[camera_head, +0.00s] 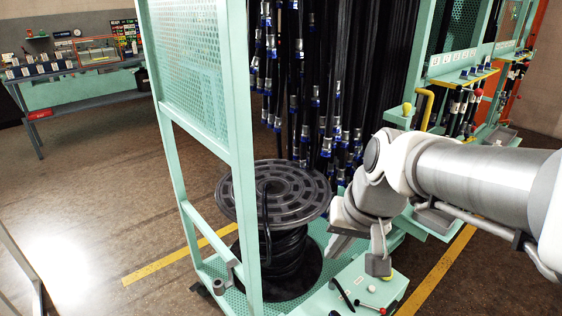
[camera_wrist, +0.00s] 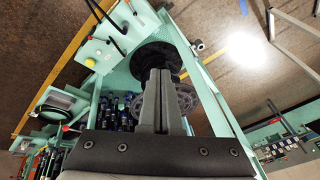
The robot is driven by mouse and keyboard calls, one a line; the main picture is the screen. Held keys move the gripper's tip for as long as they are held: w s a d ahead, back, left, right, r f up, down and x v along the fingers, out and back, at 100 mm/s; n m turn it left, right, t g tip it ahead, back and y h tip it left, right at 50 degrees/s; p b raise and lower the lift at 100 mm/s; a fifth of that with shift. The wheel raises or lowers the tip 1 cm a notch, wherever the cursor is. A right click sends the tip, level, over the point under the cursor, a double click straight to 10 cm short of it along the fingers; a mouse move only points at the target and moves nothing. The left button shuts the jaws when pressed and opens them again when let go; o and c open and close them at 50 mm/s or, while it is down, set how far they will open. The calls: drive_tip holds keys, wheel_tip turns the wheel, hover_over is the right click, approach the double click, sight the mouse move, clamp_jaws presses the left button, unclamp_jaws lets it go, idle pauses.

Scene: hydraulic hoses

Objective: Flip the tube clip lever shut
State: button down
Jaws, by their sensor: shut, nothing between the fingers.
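My gripper (camera_wrist: 155,76) reaches up the middle of the wrist view with its two dark fingers together and nothing between them. In the head view its dark tip (camera_head: 338,244) points down, right of the hose reel. A small grey clip-like fitting (camera_head: 227,274) sits low on the green frame post, left of the reel; it is likely the tube clip. It also seems to show in the wrist view (camera_wrist: 197,45), up and right of the fingers and apart from them. Its lever's position is too small to tell.
The hose reel (camera_head: 275,189) stands inside the green frame (camera_head: 240,150). A green control box (camera_head: 368,290) with levers is at bottom right. Blue-collared hoses (camera_head: 300,90) hang behind. A workbench (camera_head: 80,90) stands far left.

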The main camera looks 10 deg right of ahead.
drive_tip(key=w+d+f+m+g+y+b, duration=0.15)
drive_tip(key=w+f, duration=0.25)
drive_tip(key=f, duration=0.4)
drive_tip(key=w+d+f+m+b, duration=0.15)
drive_tip(key=w+f, duration=0.25)
drive_tip(key=f, duration=0.4)
drive_tip(key=w+d+f+m+g+b, duration=0.1)
drive_tip(key=w+f+m+b, duration=0.2)
drive_tip(key=f, duration=0.5)
drive_tip(key=s+d+f+m+g+b, duration=0.1)
drive_tip(key=d+f+m+b, duration=0.1)
drive_tip(key=f, duration=1.2)
drive_tip(key=s+d+f+m+g+b, duration=0.1)
drive_tip(key=d+f, duration=0.4)
drive_tip(key=f, duration=0.9)
drive_tip(key=shift+d+f+m+b, duration=0.3)
drive_tip(key=shift+m+b, duration=0.6)
drive_tip(key=shift+m, duration=0.2)
drive_tip(key=b+x, duration=0.2)
drive_tip(key=x, duration=0.8)
drive_tip(key=shift+s+d+b, duration=0.1)
drive_tip(key=shift+s+b, duration=0.1)
drive_tip(key=shift+b, duration=0.15)
